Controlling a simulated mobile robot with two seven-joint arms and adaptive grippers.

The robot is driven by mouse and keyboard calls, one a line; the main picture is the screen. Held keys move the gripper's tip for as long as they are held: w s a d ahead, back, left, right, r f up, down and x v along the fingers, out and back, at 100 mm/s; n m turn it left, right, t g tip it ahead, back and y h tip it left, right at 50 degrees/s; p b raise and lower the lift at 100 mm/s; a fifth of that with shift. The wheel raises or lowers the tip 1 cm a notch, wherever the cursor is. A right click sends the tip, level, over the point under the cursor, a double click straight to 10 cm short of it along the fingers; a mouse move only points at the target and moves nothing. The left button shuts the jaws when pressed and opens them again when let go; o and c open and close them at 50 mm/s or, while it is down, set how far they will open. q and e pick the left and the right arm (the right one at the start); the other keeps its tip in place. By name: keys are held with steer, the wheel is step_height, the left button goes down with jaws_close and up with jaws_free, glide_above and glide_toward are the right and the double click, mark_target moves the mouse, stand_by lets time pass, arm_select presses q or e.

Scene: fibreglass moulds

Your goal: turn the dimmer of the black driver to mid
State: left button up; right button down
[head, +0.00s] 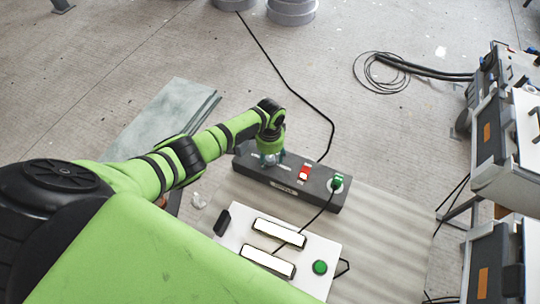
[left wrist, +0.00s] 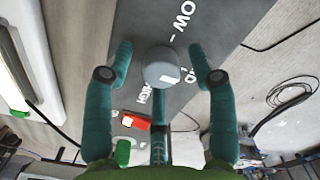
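The black driver (head: 318,192) is a long dark box on the table, with white lettering on its top. Its dimmer is a round grey knob (left wrist: 162,68) in the left wrist view, with a pale mark at its lower right edge. Printing around it includes "HIGH" and part of a word ending in "OW". My left gripper (head: 269,156) is over the driver's left end, pointing down. In the left wrist view its teal fingers (left wrist: 161,58) are open on either side of the knob, with a gap on both sides. My right gripper is out of view.
A red switch (head: 304,173) and a green plug (head: 337,182) with a black cable sit farther right on the driver. A white panel (head: 315,248) with two light strips and a green button (head: 320,267) lies in front. Equipment cases (head: 500,150) stand at right.

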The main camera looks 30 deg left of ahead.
mark_target(270, 158)
arm_select(q)
steer(key=shift+r, duration=0.1)
steer(key=shift+w+r, duration=0.1)
steer(key=shift+r, duration=0.5)
step_height(270, 158, up, 11)
steer(key=shift+f, duration=0.15)
steer(key=shift+f, duration=0.1)
stand_by(0.3)
